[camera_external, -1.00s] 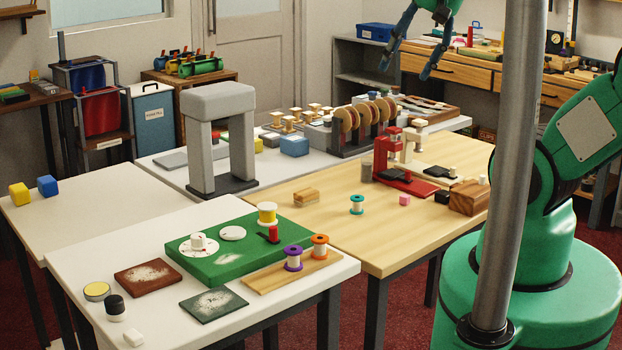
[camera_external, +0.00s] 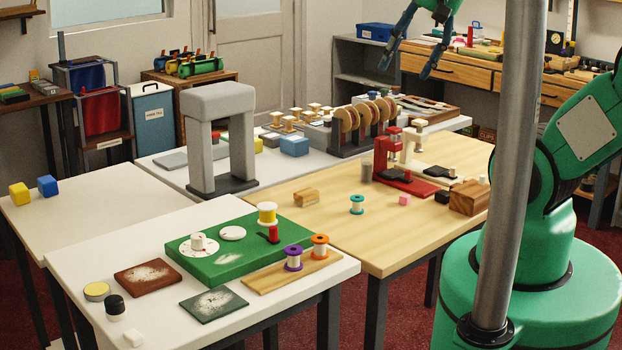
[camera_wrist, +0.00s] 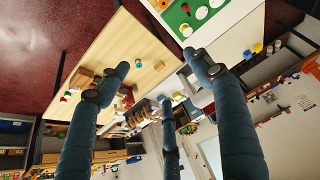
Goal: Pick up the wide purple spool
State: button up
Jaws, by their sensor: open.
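The purple spool (camera_external: 293,258), with purple flanges and a white middle, stands upright on a wooden strip (camera_external: 262,285) at the right edge of the near white table. An orange spool (camera_external: 320,246) stands close beside it on the same strip. My gripper (camera_external: 408,65) hangs high at the top of the external view, far behind and above the purple spool. Its blue-grey fingers are spread, with nothing between them. The fingers also show apart in the wrist view (camera_wrist: 155,65). I cannot make out the purple spool for certain in the wrist view.
A green board (camera_external: 225,250) holding a yellow spool (camera_external: 267,214) and a red piece lies just left of the strip. A teal spool (camera_external: 357,204) stands on the wooden table. A grey arch (camera_external: 198,140) and a red press (camera_external: 385,165) stand tall farther back.

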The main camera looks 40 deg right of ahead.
dwell(0.3)
jog(key=c, duration=0.6)
jog(key=shift+w, duration=0.1)
jog(key=shift+c, duration=0.2)
jog(key=w+a+f+n+g+p, duration=0.35)
jog(key=w+a+f, duration=0.45)
jog(key=w+f, duration=0.35)
jog(key=w+a+f+n+g+p, duration=0.1)
jog(key=a+f, duration=0.3)
jog(key=f, duration=0.4)
jog(key=w+a+f+n+g+p, duration=0.1)
jog(key=a+f+p, duration=0.1)
jog(key=f, duration=0.6)
jog(key=shift+w+a, duration=0.2)
jog(key=shift+a, duration=0.7)
jog(key=shift+f, duration=0.1)
